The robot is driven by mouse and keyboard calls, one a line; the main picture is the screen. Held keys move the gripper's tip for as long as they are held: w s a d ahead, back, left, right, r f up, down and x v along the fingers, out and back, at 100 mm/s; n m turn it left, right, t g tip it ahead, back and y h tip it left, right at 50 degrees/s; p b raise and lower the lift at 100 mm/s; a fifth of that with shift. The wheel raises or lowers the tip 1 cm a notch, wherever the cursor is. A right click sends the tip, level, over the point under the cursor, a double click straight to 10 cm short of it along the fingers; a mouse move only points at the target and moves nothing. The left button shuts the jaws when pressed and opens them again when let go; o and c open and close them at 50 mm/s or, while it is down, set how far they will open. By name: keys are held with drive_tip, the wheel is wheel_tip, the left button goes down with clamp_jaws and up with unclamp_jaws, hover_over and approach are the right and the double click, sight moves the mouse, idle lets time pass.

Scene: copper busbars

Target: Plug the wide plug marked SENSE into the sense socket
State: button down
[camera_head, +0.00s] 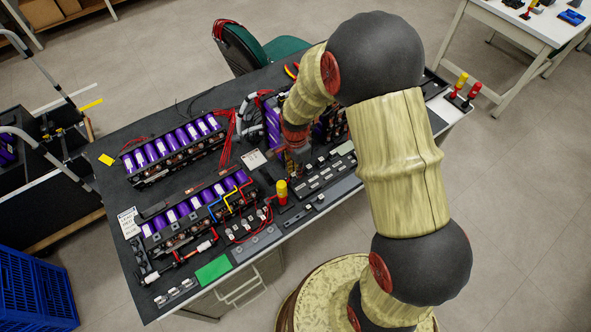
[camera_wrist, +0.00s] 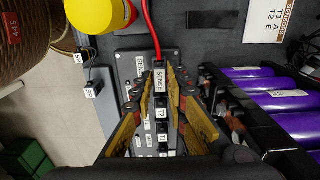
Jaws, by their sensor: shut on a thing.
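My gripper (camera_wrist: 160,92) is shut on the wide plug marked SENSE (camera_wrist: 159,79), which sits between its yellow fingers. A red cable runs from the plug toward the top of the wrist view. A grey panel (camera_wrist: 127,64) lies beneath and beside the plug, with a second SENSE label (camera_wrist: 140,64) just left of it. The sense socket itself is hidden by the plug and fingers, and I cannot tell whether the plug is seated. Labels T2 (camera_wrist: 161,113) and T1 (camera_wrist: 162,136) show between the fingers. In the head view my gripper (camera_head: 297,158) is over the bench, mostly hidden.
A yellow-and-red cylinder (camera_head: 282,190) stands close by; it also shows in the wrist view (camera_wrist: 97,14). Purple cell modules (camera_head: 172,148) lie to the left on the dark bench (camera_head: 118,160). Small labelled blocks (camera_wrist: 90,86) lie left of the panel.

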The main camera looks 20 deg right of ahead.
drive_tip(key=shift+f, duration=0.3)
drive_tip(key=c, duration=1.8)
unclamp_jaws()
drive_tip(key=shift+o, duration=0.6)
drive_tip(key=shift+r+p, duration=2.25)
drive_tip(key=shift+r, duration=0.7)
